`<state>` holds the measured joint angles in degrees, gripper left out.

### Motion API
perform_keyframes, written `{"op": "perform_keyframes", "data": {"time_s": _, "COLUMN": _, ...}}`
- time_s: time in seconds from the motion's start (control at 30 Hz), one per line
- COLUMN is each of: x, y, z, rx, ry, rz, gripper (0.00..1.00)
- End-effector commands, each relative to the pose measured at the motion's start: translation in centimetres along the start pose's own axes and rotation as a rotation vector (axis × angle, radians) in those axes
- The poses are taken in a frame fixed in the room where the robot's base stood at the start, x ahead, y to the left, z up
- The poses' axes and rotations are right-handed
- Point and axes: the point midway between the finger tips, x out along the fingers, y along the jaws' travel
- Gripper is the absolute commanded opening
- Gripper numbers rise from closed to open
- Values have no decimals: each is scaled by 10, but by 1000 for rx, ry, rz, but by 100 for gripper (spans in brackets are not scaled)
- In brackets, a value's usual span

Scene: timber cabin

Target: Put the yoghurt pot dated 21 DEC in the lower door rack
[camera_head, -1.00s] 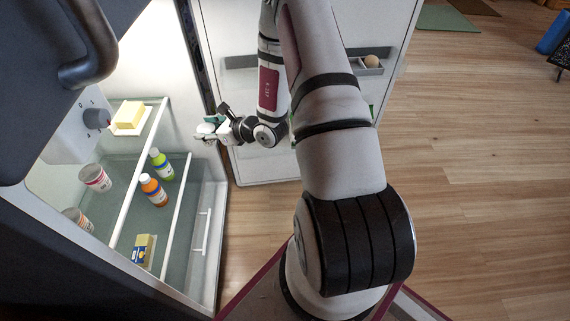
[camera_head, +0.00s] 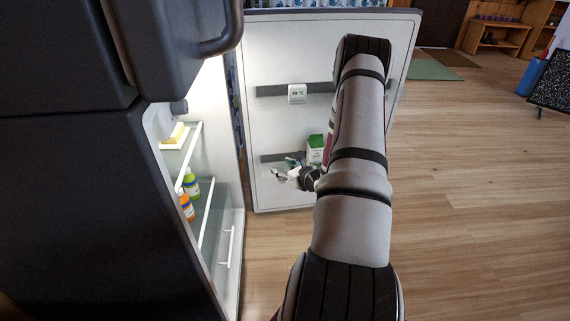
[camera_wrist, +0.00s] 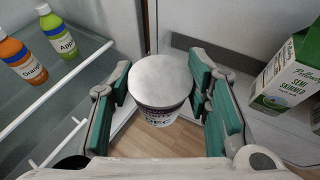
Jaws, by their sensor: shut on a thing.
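The yoghurt pot (camera_wrist: 160,82) has a pale grey lid and a white and dark label on which "DEC" shows; the day number cannot be read. My gripper (camera_wrist: 163,100) is shut on it, a green-padded finger on each side, and holds it upright above the floor. In the head view my gripper (camera_head: 288,172) is in front of the open fridge door, by the left part of the lower door rack (camera_head: 268,157). The pot is too small to make out clearly there. The rack also shows in the wrist view (camera_wrist: 225,75), to the right of the pot.
A green and white semi-skimmed milk carton (camera_wrist: 290,75) stands in the lower rack, right of my gripper; it also shows in the head view (camera_head: 315,148). A small white display (camera_head: 297,93) is on the upper rack. Orange (camera_wrist: 20,60) and apple (camera_wrist: 60,37) bottles stand on the fridge shelf.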

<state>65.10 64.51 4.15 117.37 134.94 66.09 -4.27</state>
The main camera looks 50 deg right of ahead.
Motion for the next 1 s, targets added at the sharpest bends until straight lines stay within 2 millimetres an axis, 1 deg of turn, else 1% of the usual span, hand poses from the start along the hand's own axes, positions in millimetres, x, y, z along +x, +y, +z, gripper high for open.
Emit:
{"op": "perform_keyframes", "data": {"time_s": 0.03, "x": 12, "y": -6, "z": 4, "rx": -4, "ry": -5, "rz": 0, "gripper": 13}}
{"op": "perform_keyframes", "data": {"time_s": 0.3, "x": 66, "y": -35, "z": 27, "rx": -5, "ry": -6, "rz": 1, "gripper": 13}}
{"op": "perform_keyframes", "data": {"time_s": 0.5, "x": 104, "y": -56, "z": 41, "rx": -3, "ry": -3, "rz": 1, "gripper": 13}}
{"op": "perform_keyframes", "data": {"time_s": 0.57, "x": 112, "y": -60, "z": 45, "rx": -3, "ry": -3, "rz": 1, "gripper": 13}}
{"op": "perform_keyframes", "data": {"time_s": 0.63, "x": 116, "y": -60, "z": 34, "rx": 2, "ry": 2, "rz": 2, "gripper": 13}}
{"op": "perform_keyframes", "data": {"time_s": 0.7, "x": 118, "y": -60, "z": 29, "rx": 1, "ry": 1, "rz": 2, "gripper": 13}}
{"op": "perform_keyframes", "data": {"time_s": 0.87, "x": 121, "y": -60, "z": 23, "rx": 0, "ry": 0, "rz": 1, "gripper": 13}}
{"op": "perform_keyframes", "data": {"time_s": 0.97, "x": 125, "y": -60, "z": 12, "rx": 1, "ry": 0, "rz": 1, "gripper": 13}}
{"op": "perform_keyframes", "data": {"time_s": 1.0, "x": 128, "y": -60, "z": 5, "rx": 1, "ry": 0, "rz": 1, "gripper": 13}}
